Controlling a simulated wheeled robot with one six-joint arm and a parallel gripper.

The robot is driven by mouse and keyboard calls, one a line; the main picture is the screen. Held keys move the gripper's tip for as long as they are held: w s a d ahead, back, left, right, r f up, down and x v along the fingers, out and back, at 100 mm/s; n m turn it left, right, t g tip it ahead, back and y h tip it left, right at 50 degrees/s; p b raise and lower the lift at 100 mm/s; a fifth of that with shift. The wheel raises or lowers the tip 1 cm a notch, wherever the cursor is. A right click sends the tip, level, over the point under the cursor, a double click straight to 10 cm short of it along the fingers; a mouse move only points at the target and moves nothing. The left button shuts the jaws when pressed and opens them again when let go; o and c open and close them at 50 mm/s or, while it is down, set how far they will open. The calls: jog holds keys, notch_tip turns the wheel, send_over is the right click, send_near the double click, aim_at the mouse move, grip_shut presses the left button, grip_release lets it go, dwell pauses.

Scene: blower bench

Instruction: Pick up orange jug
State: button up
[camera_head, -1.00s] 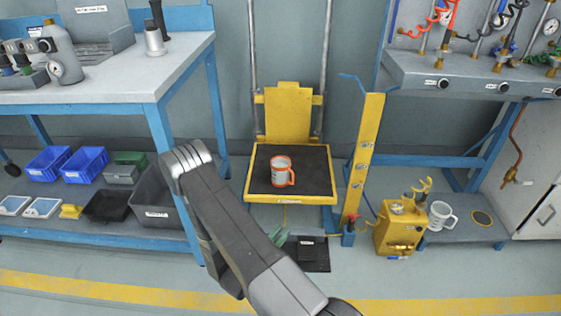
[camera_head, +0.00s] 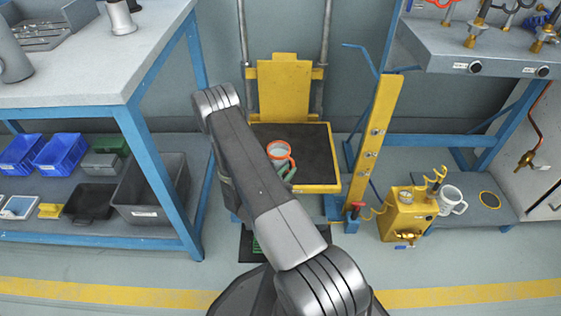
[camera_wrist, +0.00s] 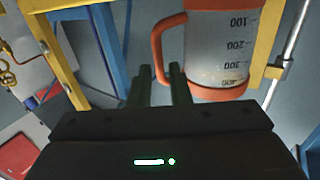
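The orange jug (camera_head: 279,151), a clear measuring jug with orange rim and handle, stands on the black top of the yellow lift platform (camera_head: 318,150). In the wrist view the jug (camera_wrist: 222,48) fills the upper middle, with dark graduation marks. Its orange handle (camera_wrist: 157,48) comes down between my two fingers. My gripper (camera_wrist: 161,82) is open, with a gap between the fingers and the handle. In the head view my gripper's green fingertips (camera_head: 287,174) show at the jug's handle side; my arm hides most of the gripper.
A yellow post (camera_head: 377,135) rises right of the platform. A yellow canister (camera_head: 408,215) and a white mug (camera_head: 451,200) stand beyond it. A blue-framed bench (camera_head: 95,65) with several bins below is at the left. Two upright rails stand behind the platform.

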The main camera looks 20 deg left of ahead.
aim_at(293, 165)
jog(key=shift+f+x, duration=0.2)
jog(key=shift+x, duration=1.7)
jog(key=shift+s, duration=0.1)
grip_shut()
